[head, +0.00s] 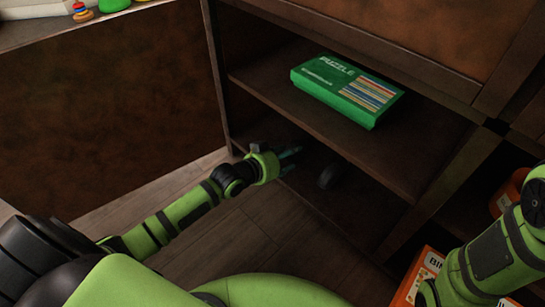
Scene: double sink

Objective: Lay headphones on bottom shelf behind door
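My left gripper (290,160) reaches into the low compartment of the dark wooden cabinet, under the middle shelf. Its two teal fingers are apart, with nothing visible between them. A dark rounded thing (328,177), probably an ear cup of the headphones, is on the bottom shelf (365,205) just right of the fingertips. The rest of the headphones is lost in shadow, and I cannot tell whether the fingers touch them. My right arm shows at the lower right, but its fingers are not in view. No door stands clearly in front of this compartment.
A green puzzle box (347,90) lies on the middle shelf (420,150) above my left gripper. An orange box (425,268) and a red-orange object (508,192) are at the right by my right arm. Small toys (83,12) sit at the upper left. Wooden floor is clear below.

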